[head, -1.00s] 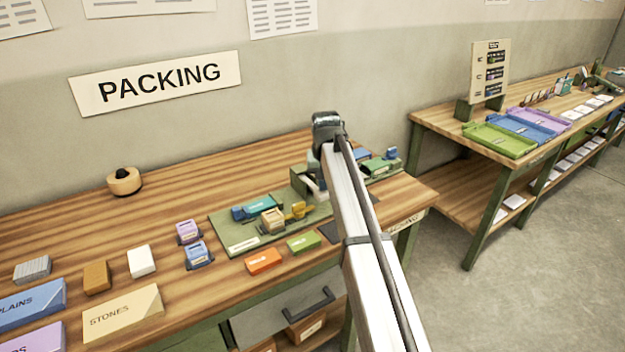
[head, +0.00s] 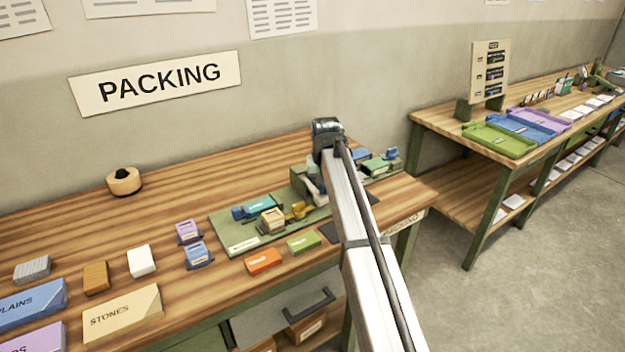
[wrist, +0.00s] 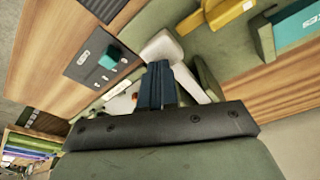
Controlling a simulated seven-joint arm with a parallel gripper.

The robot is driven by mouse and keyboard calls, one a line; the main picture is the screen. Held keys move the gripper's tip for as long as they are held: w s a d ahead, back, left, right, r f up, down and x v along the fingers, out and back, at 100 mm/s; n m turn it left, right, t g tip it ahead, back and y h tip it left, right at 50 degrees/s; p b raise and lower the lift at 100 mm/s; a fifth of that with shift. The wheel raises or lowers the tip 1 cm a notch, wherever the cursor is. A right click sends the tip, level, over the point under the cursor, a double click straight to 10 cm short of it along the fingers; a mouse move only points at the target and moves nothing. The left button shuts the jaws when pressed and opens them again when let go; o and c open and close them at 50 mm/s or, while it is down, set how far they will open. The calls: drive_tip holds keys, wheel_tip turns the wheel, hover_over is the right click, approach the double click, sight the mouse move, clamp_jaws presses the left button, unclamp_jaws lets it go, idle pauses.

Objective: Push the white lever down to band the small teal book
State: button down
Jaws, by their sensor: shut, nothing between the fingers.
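The small teal book (head: 260,203) lies on the green board (head: 243,243) of the banding fixture on the packing table. It also shows at the upper right of the wrist view (wrist: 297,27). The white lever (wrist: 161,46) is just beyond my fingers in the wrist view, and its pale arm runs behind them. My gripper (wrist: 155,66) is shut and empty, with its dark fingers together close to the lever. Whether they touch it I cannot tell. In the head view my arm hides the gripper and much of the lever.
A yellow part (wrist: 228,14) of the fixture stands near the book. A grey panel with a teal block (wrist: 111,58) lies left of the lever. Orange (head: 263,261) and green (head: 303,243) blocks lie along the table's front edge.

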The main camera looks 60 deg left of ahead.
drive_tip(key=shift+f, duration=0.5)
drive_tip(key=shift+r, duration=0.15)
idle(0.5)
drive_tip(key=w+a+v, duration=0.1)
drive_tip(key=v, duration=0.7)
drive_tip(key=shift+a+r, duration=0.2)
drive_tip(key=shift+r, duration=0.25)
idle(0.4)
drive_tip(key=shift+s, duration=0.1)
